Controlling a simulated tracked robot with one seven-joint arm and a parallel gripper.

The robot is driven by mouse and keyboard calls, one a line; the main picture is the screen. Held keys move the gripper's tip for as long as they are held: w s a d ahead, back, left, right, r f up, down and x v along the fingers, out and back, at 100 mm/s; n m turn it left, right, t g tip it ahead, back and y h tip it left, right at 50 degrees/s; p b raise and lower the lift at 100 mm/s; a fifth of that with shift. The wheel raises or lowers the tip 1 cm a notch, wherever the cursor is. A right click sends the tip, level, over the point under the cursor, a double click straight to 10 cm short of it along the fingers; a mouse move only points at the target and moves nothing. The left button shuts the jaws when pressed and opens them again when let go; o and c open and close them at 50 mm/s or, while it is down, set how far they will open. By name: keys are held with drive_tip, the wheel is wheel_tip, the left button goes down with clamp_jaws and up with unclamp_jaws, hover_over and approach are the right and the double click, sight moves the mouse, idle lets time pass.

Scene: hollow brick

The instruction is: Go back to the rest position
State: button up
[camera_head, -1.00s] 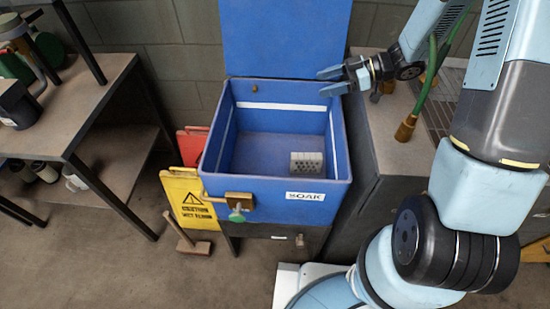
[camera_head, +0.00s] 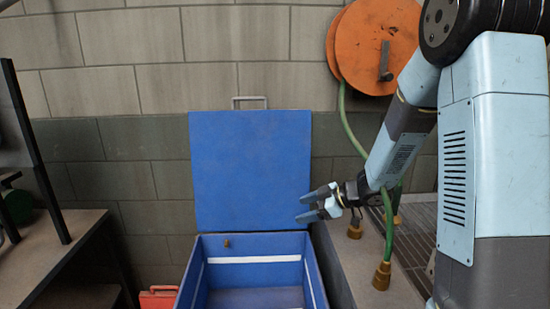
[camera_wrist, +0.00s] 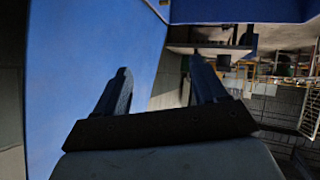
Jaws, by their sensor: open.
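My gripper (camera_head: 312,205) is open and empty in the head view, beside the right part of the raised blue lid (camera_head: 252,165) and above the blue bin's back right corner. In the wrist view the two fingers of my gripper (camera_wrist: 160,92) stand apart with nothing between them. The blue lid (camera_wrist: 85,60) fills the left of that view. The blue bin (camera_head: 205,272) is open below; only its back part shows in the head view, and the hollow brick is out of view.
An orange hose reel (camera_head: 370,40) hangs on the wall behind my arm, with a green hose (camera_head: 350,125) running down. A grey counter (camera_head: 345,260) stands right of the bin. A table (camera_head: 50,255) is at the left. A red object (camera_head: 158,298) stands left of the bin.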

drive_tip(key=w+d+r+m+t+h, duration=0.3)
drive_tip(key=d+r+m+t+h, duration=0.15)
drive_tip(key=d+r+t, duration=0.35)
drive_tip(key=s+d+r+m+g+h, duration=0.1)
drive_tip(key=s+d+r+m+h, duration=0.55)
drive_tip(key=d+r, duration=0.2)
drive_tip(key=s+a+r+m+g, duration=0.1)
drive_tip(key=s+m+g, duration=0.4)
drive_tip(key=s, duration=1.9)
drive_tip(key=shift+s+a+r+m+g, duration=0.2)
drive_tip(key=shift+a+r+m+g, duration=0.15)
drive_tip(key=shift+a, duration=0.25)
